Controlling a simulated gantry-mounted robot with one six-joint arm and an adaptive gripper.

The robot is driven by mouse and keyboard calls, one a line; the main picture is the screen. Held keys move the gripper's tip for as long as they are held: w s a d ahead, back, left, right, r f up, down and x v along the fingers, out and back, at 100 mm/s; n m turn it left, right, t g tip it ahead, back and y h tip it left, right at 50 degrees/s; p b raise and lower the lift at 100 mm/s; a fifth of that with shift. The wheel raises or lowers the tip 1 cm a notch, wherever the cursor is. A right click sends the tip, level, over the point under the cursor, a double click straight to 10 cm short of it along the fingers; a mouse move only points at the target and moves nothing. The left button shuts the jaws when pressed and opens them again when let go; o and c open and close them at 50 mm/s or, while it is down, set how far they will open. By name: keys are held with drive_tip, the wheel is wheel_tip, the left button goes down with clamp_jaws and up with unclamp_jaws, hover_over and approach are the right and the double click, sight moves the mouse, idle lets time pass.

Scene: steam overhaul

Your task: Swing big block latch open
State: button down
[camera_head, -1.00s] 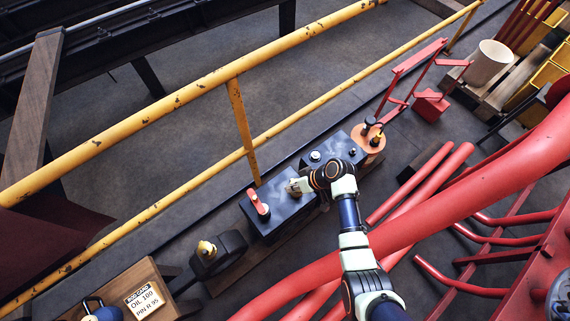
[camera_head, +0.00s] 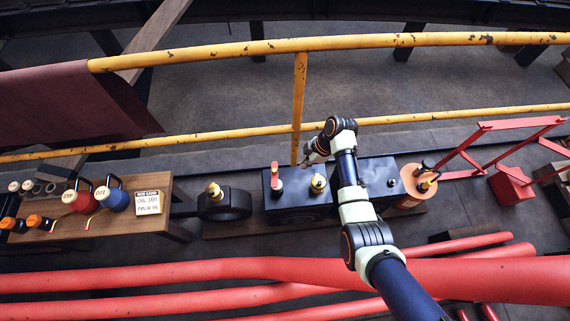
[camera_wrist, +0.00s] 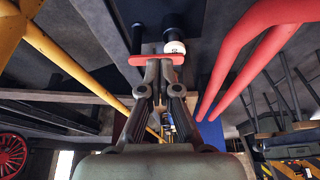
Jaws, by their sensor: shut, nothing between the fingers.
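A dark blue block (camera_head: 300,205) stands on a wooden plank in the head view. A red lever (camera_head: 276,181), which looks like the latch, lies on its top left and points toward the yellow railing. A brass-coloured knob (camera_head: 318,183) sits to its right. My gripper (camera_head: 306,162) is just behind the block's rear edge, to the right of the lever. In the wrist view, my gripper (camera_wrist: 159,73) is shut and empty, its fingertips close to a red bar (camera_wrist: 139,60) that looks like the lever. I cannot tell whether they touch.
Yellow railings (camera_head: 220,139) run behind the block, with a post (camera_head: 299,90) near my gripper. A second dark block (camera_head: 378,172) and a copper-coloured cylinder (camera_head: 411,186) stand to the right. Thick red pipes (camera_head: 190,273) cross in front. A black ring-shaped part (camera_head: 224,204) is left.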

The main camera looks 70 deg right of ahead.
sight(274, 172)
drive_tip(key=w+a+f+b, duration=0.2)
drive_tip(key=w+f+b, duration=0.5)
drive_tip(key=f, duration=0.2)
drive_tip(key=shift+a, duration=0.35)
